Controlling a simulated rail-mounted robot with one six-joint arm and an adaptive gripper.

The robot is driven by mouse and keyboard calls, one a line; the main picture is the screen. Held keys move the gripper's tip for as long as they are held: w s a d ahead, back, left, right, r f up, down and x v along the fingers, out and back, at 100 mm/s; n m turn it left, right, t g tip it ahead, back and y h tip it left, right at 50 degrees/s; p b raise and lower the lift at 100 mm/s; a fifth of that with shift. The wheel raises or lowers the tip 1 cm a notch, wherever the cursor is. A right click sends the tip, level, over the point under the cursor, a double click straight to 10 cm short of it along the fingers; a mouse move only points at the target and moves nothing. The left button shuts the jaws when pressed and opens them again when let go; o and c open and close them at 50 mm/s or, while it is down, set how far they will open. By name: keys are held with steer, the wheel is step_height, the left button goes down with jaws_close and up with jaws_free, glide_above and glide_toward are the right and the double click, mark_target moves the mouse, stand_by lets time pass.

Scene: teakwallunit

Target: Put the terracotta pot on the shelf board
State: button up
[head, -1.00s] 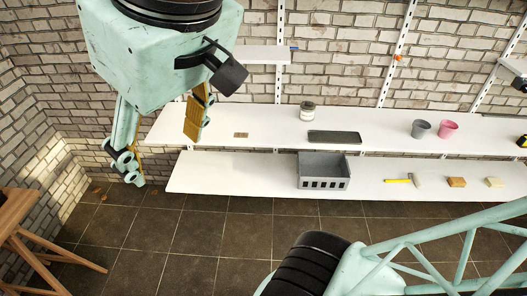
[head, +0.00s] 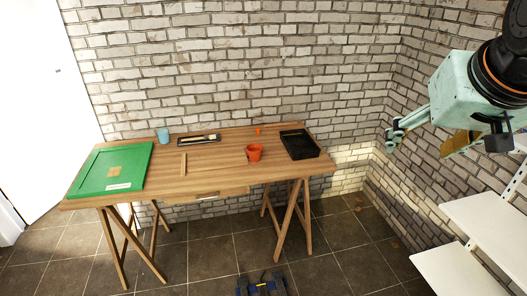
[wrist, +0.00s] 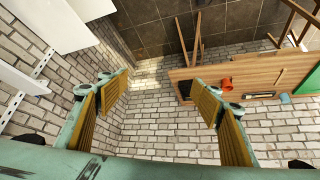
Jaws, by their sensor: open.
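My gripper (head: 422,140) is open and empty, in the air by the brick corner, well to the right of the table and apart from the pot. White shelf boards show at the right: an upper one (head: 486,222) and a lower one (head: 450,275). I cannot tell which is the task's board.
The wooden table (head: 210,160) holds a black tray (head: 299,144), a green board (head: 110,168), a blue cup (head: 163,135), a shallow dark tray (head: 199,139), a wooden strip (head: 183,164) and a small orange item (head: 257,131). Floor lies open between table and shelves.

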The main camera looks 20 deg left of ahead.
steer(key=w+a+f+n+t+y+b, duration=0.1)
steer(key=w+a+f, duration=0.4)
steer(key=w+a, duration=0.45)
steer(key=w+a+f+n+t+y+b, duration=0.15)
steer(key=w+a+f, duration=0.35)
steer(key=w, duration=0.7)
steer(key=w+a+f+t+y+b, duration=0.15)
steer(key=w+a+f, duration=0.25)
steer(key=w+a, duration=0.6)
steer(key=n+t+y+b, duration=0.3)
steer(key=t+y, duration=0.1)
steer(key=y, duration=0.1)
glide_toward(255, 154)
steer(key=shift+w+d+r+m, duration=0.15)
steer(key=shift+w+d+r, duration=0.05)
steer(key=shift+r, duration=0.35)
steer(key=shift+w+d+r+m, duration=0.1)
steer(key=shift+w+d+r, duration=0.1)
steer(key=shift+r, duration=0.3)
steer(key=shift+s+a+f, duration=0.15)
steer(key=shift+a+f, duration=0.1)
steer(key=shift+f, duration=0.15)
steer(key=shift+b+x, duration=0.5)
steer(key=shift+x, duration=3.8)
